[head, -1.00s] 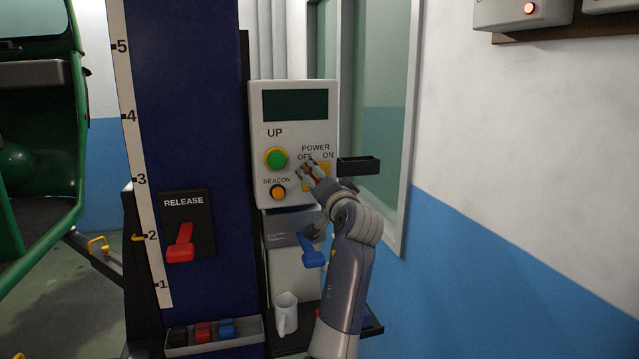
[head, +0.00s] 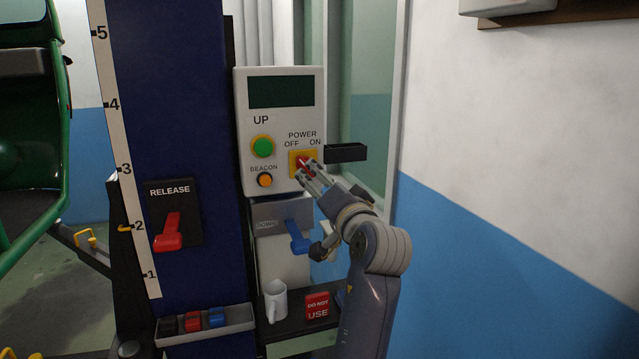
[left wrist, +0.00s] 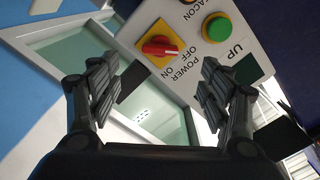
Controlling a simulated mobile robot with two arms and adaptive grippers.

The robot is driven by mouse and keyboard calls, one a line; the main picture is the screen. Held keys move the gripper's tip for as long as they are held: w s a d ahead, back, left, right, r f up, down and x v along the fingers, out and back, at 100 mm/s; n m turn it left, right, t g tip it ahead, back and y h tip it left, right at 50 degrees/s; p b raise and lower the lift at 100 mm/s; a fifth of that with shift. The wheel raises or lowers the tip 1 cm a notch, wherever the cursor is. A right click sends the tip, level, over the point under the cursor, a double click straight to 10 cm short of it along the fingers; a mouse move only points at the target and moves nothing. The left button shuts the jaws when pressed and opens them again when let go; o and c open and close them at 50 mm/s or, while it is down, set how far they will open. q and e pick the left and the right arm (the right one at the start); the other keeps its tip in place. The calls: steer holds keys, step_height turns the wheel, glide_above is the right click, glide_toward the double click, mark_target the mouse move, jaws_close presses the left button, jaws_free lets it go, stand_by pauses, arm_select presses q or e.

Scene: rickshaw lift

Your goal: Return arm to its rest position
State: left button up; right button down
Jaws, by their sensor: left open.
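My left gripper (head: 314,180) is open and empty, in front of the lower right of the white control panel (head: 247,120). Its fingers partly cover the red power knob (head: 304,164) on its yellow plate. In the left wrist view, the open fingers of my left gripper (left wrist: 158,72) stand either side of a gap, with the whole red knob (left wrist: 158,46) beyond their tips, not held. The panel also has a green UP button (head: 262,147) and an orange BEACON button (head: 265,180). My right gripper is not in view.
A blue DOWN lever (head: 298,237) is below the panel. A white mug (head: 275,302) and a red DO NOT USE sign (head: 317,306) are on a dark shelf. A red RELEASE lever (head: 168,234) is on the blue column. A dark box (head: 346,153) juts out right of the panel.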

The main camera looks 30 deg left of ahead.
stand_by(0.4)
